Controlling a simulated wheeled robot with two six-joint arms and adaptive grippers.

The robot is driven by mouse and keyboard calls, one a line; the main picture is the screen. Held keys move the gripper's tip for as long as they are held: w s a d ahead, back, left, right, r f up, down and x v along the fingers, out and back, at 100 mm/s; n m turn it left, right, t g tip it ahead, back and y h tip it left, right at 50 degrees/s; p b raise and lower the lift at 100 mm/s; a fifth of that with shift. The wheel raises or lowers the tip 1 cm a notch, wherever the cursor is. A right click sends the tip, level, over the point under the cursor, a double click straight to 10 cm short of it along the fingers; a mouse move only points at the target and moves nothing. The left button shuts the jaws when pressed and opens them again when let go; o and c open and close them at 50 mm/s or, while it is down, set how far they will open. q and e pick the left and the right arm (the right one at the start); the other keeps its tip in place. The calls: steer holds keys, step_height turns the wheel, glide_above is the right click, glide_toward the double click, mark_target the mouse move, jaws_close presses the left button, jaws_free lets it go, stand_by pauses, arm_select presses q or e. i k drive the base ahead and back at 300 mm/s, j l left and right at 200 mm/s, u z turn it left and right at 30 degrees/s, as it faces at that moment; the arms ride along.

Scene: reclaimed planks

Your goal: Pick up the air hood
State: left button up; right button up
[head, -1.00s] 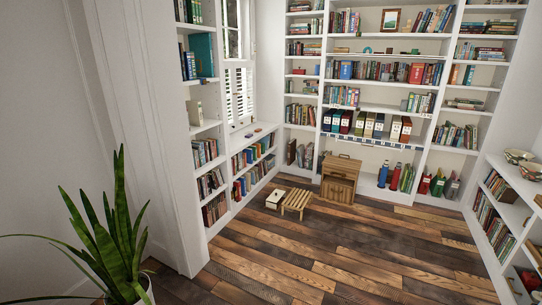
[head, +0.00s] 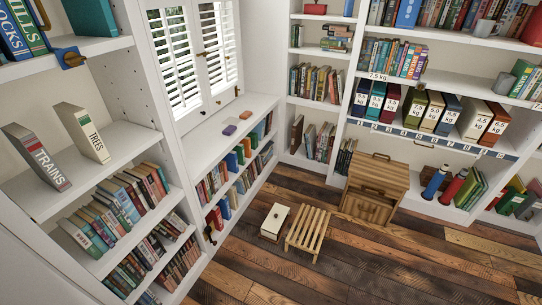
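I cannot tell for sure which thing is the air hood. A small cream box (head: 274,222) with a dark spot on its top sits on the floor. A low slatted wooden stool (head: 307,232) stands just right of it. A wooden cabinet (head: 372,190) with a sloped top and handles stands behind, against the shelves. A purple block (head: 229,130) and an orange block (head: 245,115) lie on the ledge under the shuttered window. Neither of my grippers shows in the head view.
White bookcases line the left and back walls. Books titled TRAINS (head: 37,157) and TREES (head: 82,132) stand on a left shelf. A blue bottle (head: 434,182) and a red bottle (head: 453,187) stand near the cabinet. The plank floor (head: 350,270) in front is clear.

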mark_target(276, 218)
steer(key=i+u, duration=0.15)
steer(key=i, duration=0.6)
steer(key=i+l+u, duration=0.1)
steer(key=i+l, duration=0.15)
steer(key=i, duration=0.5)
